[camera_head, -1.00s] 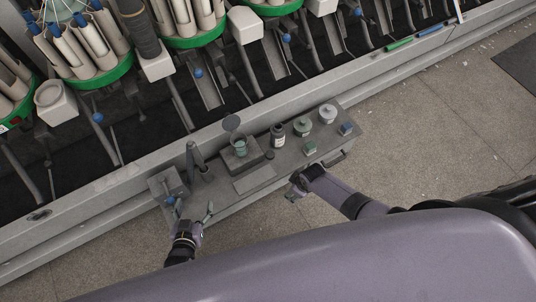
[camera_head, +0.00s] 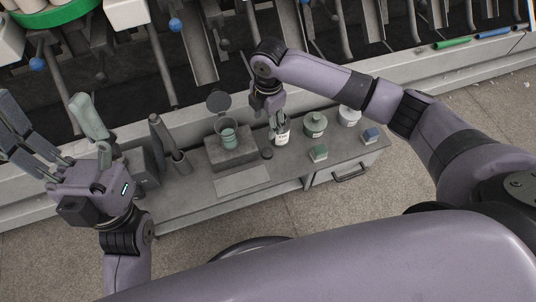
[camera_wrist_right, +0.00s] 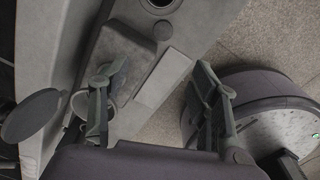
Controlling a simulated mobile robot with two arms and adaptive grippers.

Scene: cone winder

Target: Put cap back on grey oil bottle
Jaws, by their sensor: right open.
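The grey oil bottle (camera_head: 282,138) with a white label stands upright on the bench's worktop. A dark round cap (camera_head: 267,153) lies on the worktop beside it. My left gripper (camera_head: 60,130) is raised at the left, fingers spread and empty.
A green jar (camera_head: 314,124), pale jar (camera_head: 348,116), green block (camera_head: 318,153) and blue block (camera_head: 371,135) stand right. A flat pad (camera_head: 241,180) lies in front. The winder runs behind.

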